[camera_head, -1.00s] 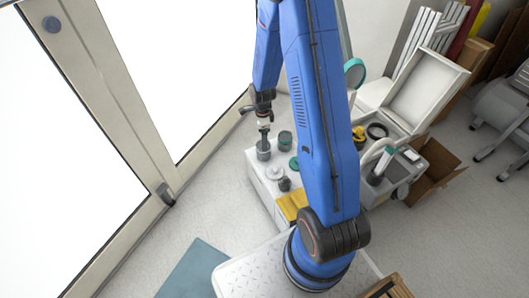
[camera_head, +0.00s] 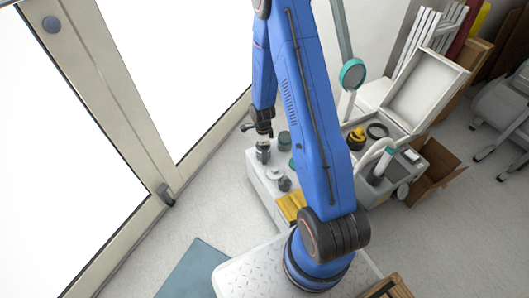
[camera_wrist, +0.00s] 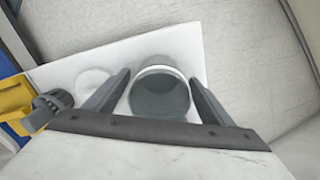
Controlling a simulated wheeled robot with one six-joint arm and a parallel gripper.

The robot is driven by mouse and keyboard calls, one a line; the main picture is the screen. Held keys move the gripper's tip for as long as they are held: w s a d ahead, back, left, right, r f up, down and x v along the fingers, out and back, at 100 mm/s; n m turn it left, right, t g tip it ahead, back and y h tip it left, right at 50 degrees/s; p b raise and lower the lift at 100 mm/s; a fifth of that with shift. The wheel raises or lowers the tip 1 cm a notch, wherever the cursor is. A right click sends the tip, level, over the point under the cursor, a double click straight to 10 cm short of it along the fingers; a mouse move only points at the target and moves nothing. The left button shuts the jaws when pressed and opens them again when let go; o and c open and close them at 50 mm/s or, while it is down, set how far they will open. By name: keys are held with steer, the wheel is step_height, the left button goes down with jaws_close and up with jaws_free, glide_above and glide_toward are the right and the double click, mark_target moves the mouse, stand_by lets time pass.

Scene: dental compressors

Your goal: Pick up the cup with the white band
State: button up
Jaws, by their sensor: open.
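A grey cup (camera_wrist: 160,98) stands upright on a white surface, its open mouth facing my wrist camera. A pale band shows along its far edge. My gripper (camera_wrist: 160,80) is open, with one dark finger on each side of the cup; I cannot tell whether either finger touches it. In the head view my gripper (camera_head: 264,140) points down over the same cup (camera_head: 263,156) near the far left end of the white cabinet. The fingers are too small there to read.
On the white cabinet (camera_head: 262,188) are a dark green-grey container (camera_head: 284,138), a white round piece (camera_head: 274,174), a small dark item (camera_head: 284,184) and a yellow piece (camera_head: 290,206). A glass door stands to the left. An open case (camera_head: 425,92) lies to the right.

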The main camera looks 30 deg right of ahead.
steer(key=c, duration=1.1)
steer(key=shift+c, duration=0.2)
